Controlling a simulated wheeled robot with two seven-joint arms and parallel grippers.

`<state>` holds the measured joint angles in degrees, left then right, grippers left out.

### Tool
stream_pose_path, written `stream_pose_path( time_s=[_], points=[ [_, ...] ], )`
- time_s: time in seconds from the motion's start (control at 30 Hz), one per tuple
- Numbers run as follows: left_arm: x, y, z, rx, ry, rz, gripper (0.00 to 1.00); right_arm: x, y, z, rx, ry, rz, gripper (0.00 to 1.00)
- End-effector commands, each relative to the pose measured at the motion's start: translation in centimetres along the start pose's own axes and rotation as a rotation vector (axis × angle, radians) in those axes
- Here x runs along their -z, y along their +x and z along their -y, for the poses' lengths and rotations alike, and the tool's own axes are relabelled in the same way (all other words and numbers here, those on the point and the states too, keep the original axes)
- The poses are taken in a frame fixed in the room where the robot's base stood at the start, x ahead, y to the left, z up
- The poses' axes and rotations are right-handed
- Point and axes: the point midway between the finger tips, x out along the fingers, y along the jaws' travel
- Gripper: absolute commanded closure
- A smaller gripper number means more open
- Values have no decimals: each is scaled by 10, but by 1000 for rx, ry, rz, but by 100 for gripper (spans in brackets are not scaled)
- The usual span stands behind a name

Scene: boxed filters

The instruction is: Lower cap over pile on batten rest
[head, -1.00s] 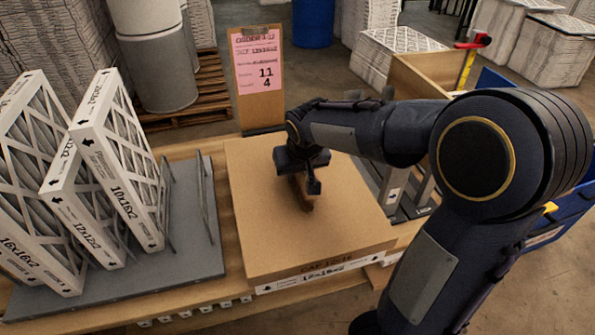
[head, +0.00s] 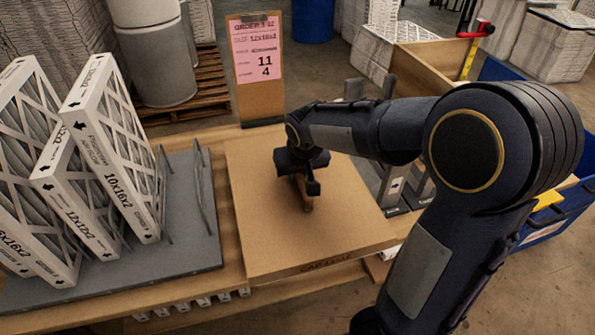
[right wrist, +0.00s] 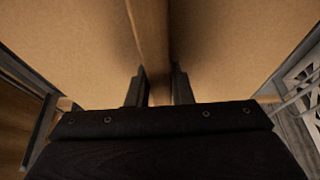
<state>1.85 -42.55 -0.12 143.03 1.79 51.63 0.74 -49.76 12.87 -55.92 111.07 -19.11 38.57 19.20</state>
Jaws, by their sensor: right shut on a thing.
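The cap (head: 262,225) is a flat, brown, square lid with a wooden bar handle (head: 306,203) across its top. It lies roughly level over the middle of the bench. My right gripper (head: 308,186) is above the cap's centre, its jaws on the handle. The right wrist view shows the handle (right wrist: 149,35) running between the two fingers (right wrist: 160,92), with the cap (right wrist: 65,40) on both sides. The pile is hidden under the cap, and so is most of whatever bears it. Whether the cap is fully seated cannot be told. My left gripper is not in view.
At left, white boxed filters (head: 118,150) lean in a grey rack (head: 190,250) with wire dividers. A board with a pink order slip (head: 257,55) stands behind the cap. A blue bin (head: 555,215) and a wooden box (head: 435,70) are at right.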

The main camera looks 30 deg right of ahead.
Motion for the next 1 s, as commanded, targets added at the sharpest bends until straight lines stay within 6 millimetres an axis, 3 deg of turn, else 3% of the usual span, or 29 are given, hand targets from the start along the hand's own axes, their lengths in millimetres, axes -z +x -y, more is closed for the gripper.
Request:
stream_pose_path(
  time_s=[0.03,0.07,0.23,0.57,1.0],
  points=[
    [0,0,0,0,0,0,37,0,0,0,0,0,-1,100],
    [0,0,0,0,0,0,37,0,0,0,0,0,-1,78],
    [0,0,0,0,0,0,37,0,0,0,0,0,-1,55],
    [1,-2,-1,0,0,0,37,1,-4,0,1,-1,-1,55],
    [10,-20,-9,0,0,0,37,1,-70,1,5,-1,-2,55]
  ],
)
